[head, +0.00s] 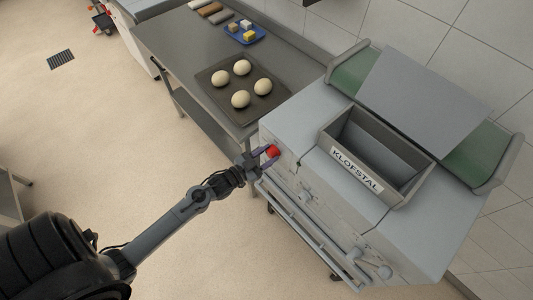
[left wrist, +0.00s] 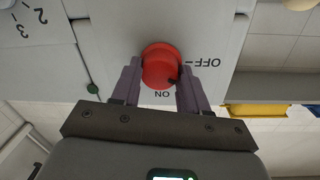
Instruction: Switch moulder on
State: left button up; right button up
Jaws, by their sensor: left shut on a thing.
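The moulder (head: 290,120) is a large grey machine at the right in the head view, with a KLOFSTAL label on its hopper. Its red knob (head: 272,151) is on the front-left side near the top corner. My left gripper (head: 264,156) is at the knob, shut on it, with one finger on each side. In the left wrist view the red knob (left wrist: 161,66) sits between the two purple-grey fingers (left wrist: 156,88). The word ON shows right below the knob and OFF to its right, both upside down. The knob's dark mark points to the lower right, between them. My right gripper is not in view.
A steel table (head: 180,50) stands left of the moulder. It bears a dark tray (head: 262,84) with several dough balls and a blue tray (head: 259,35) with small blocks. Levers and a rail (head: 300,222) stick out from the moulder's front.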

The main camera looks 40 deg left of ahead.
pick_arm(q)
jog(key=m+p, duration=0.1)
jog(key=m, duration=0.2)
jog(key=shift+d+m, duration=0.1)
jog(key=shift+m, duration=0.2)
jog(key=m+p, duration=0.1)
jog(key=m, duration=0.2)
jog(key=m+y+p, duration=0.1)
jog(key=m, duration=0.2)
jog(key=shift+d+m, duration=0.1)
jog(key=shift+m, duration=0.2)
jog(key=shift+f+m+p, duration=0.15)
jog(key=shift+m+p, duration=0.3)
jog(key=shift+m, duration=0.75)
jog(key=o, duration=1.1)
jog(key=shift+c, duration=0.2)
